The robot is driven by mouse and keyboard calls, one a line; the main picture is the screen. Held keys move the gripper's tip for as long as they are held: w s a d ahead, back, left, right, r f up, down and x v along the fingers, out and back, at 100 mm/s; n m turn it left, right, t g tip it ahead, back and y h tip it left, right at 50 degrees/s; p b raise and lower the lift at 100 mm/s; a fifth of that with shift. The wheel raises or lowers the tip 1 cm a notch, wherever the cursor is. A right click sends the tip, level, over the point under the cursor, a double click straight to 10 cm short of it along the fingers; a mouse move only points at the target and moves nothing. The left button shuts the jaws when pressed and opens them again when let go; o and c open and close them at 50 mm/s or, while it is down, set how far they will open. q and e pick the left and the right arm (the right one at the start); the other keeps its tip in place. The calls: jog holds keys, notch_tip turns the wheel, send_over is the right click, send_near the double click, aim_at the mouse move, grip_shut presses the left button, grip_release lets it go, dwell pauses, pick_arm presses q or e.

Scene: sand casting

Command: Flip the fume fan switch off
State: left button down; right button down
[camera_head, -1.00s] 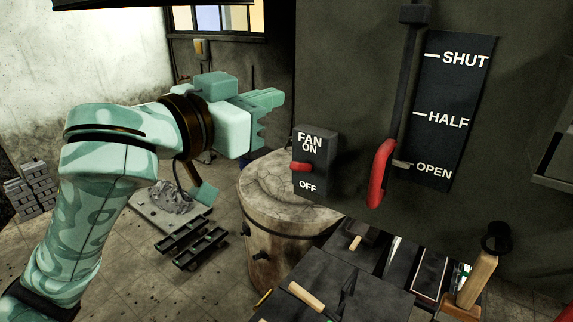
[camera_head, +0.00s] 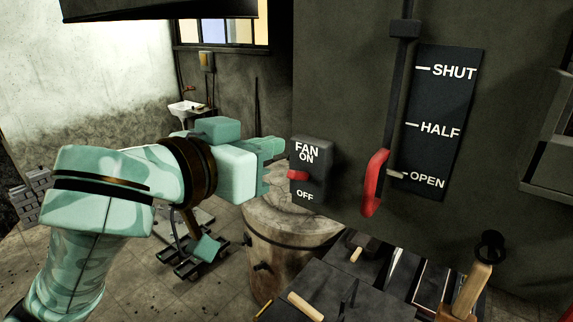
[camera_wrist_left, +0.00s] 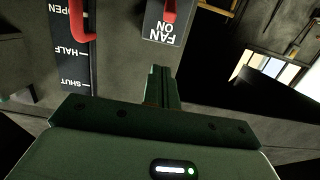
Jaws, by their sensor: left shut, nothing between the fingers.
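The fan switch box (camera_head: 311,172) is dark grey, marked FAN, ON and OFF, and fixed to the dark wall panel. Its red toggle (camera_head: 298,175) sits between the ON and OFF words. In the left wrist view the box (camera_wrist_left: 161,30) appears upside down, with the red toggle (camera_wrist_left: 170,10) at the top edge. My left gripper (camera_head: 276,148) is shut and empty, just left of the box at about the height of the FAN word. Its closed fingers (camera_wrist_left: 160,80) point toward the box in the wrist view. I cannot tell whether they touch it. My right gripper is not in view.
A red lever (camera_head: 375,183) stands right of the switch, beside a SHUT/HALF/OPEN plate (camera_head: 437,122). A wooden stump (camera_head: 290,232) is below the box. A bench (camera_head: 345,290) with tools lies at lower right.

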pick_arm(q)
send_over(298, 176)
jog(key=a, duration=0.1)
jog(key=shift+w+f, duration=0.1)
jog(key=shift+f, duration=0.3)
jog(key=f, duration=0.1)
jog(key=f+p, duration=0.1)
jog(key=shift+s+a+f, duration=0.1)
jog(key=shift+s+f, duration=0.15)
jog(key=shift+f, duration=0.1)
jog(key=shift+s+a+f, duration=0.3)
jog(key=shift+a+f, duration=0.1)
jog(key=shift+f, duration=0.1)
jog(key=shift+d, duration=0.1)
jog(key=shift+w+d, duration=0.1)
jog(key=shift+f, duration=0.1)
